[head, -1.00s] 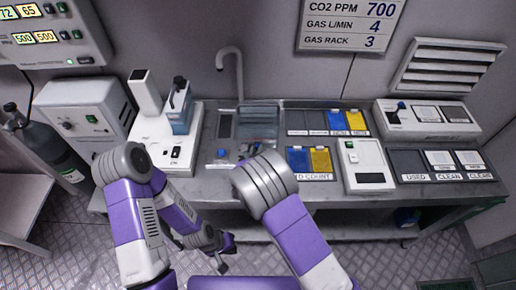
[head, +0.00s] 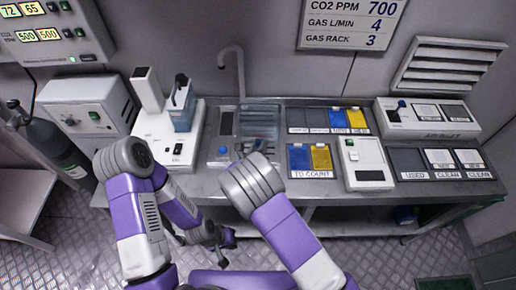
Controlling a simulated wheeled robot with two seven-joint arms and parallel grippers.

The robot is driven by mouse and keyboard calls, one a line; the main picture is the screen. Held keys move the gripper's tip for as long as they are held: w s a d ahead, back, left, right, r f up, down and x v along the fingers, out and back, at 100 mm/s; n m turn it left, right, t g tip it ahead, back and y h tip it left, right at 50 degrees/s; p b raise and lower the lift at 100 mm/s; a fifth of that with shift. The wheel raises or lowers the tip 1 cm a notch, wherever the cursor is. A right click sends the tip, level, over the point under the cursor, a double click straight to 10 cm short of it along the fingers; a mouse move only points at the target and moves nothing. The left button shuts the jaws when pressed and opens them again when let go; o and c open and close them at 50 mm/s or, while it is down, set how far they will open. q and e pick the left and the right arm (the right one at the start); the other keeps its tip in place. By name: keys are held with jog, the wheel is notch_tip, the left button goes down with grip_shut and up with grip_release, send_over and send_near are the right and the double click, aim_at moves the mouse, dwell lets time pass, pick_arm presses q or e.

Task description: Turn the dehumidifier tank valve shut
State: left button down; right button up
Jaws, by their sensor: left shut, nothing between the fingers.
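A white unit (head: 165,150) with a pale upright block stands on the bench at centre left. It carries a clear bluish tank (head: 183,112) with a dark handle-like part (head: 181,80) on top. I take this part for the valve, but its label and exact position are too small to read. My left gripper (head: 219,253) is shut and empty, low in front of the bench, well below the unit. My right gripper (head: 240,152) is mostly hidden behind its own wrist, near the sink, right of the unit. Its fingers cannot be made out.
A tap (head: 236,65) rises behind the sink (head: 259,120). Blue and yellow trays (head: 310,158), a white device (head: 366,165) and several dark trays fill the bench's right side. A white box (head: 88,108) and a gas cylinder (head: 50,145) stand at left.

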jog(key=shift+o, duration=0.9)
jog(key=shift+p+v, duration=0.55)
jog(key=shift+v, duration=3.25)
